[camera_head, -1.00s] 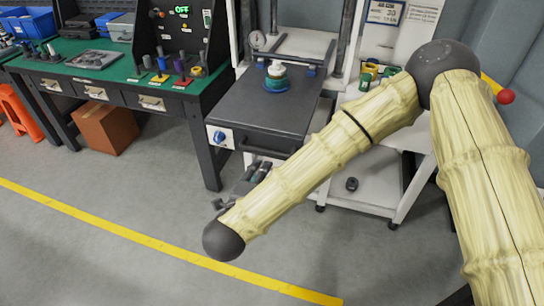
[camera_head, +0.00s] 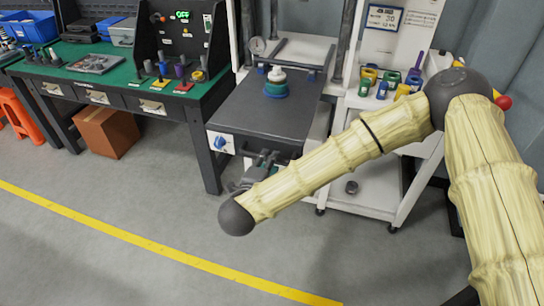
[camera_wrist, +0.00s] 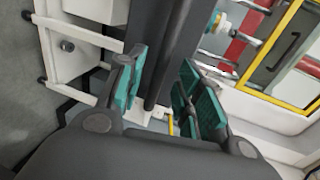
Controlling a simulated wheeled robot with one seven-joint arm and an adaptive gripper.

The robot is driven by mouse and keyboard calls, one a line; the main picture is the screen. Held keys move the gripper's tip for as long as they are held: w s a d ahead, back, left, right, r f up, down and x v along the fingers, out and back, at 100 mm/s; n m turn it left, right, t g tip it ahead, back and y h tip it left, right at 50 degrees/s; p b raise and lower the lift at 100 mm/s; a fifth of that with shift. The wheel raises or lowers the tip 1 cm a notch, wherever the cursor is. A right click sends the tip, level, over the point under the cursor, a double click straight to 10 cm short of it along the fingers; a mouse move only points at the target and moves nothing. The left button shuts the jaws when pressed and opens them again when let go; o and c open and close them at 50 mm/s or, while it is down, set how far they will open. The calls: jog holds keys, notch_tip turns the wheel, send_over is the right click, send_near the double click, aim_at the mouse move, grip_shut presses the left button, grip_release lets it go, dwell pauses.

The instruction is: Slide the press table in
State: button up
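The press table (camera_head: 262,112) is a dark grey flat slab that juts out from the press frame. A blue knob sits on its front panel (camera_head: 219,142). A round part (camera_head: 276,84), white over green with a blue base, stands on it. I see gaps beside the bar; firm contact is not shown.
A green-topped workbench (camera_head: 135,72) with tools and drawers stands to the left. A white wheeled cart (camera_head: 372,203) with several coloured items on top stands to the right. A cardboard box (camera_head: 106,131) sits under the bench. The floor in front is clear, with a yellow line (camera_head: 150,240).

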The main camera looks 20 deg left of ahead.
jog(key=shift+x, duration=1.5)
grip_shut()
